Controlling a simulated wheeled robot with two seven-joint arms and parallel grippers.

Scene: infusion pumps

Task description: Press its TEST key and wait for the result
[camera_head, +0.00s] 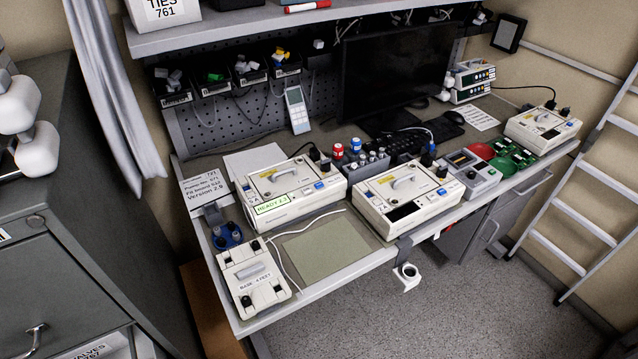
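A white pump unit (325,193) stands on the bench at the left, with a lit green display (271,204) that seems to read "READY" and a character I cannot make out for sure. A blue key (319,185) is on its right front; its lettering is too small to read. A second, similar pump (447,206) stands to its right with a dark display (403,212) and a blue key (441,191). A third similar pump (541,122) is at the far right end. I cannot tell which key is TEST. Neither of my grippers is in view.
A monitor (392,77) stands behind. A ladder (590,190) leans at right.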

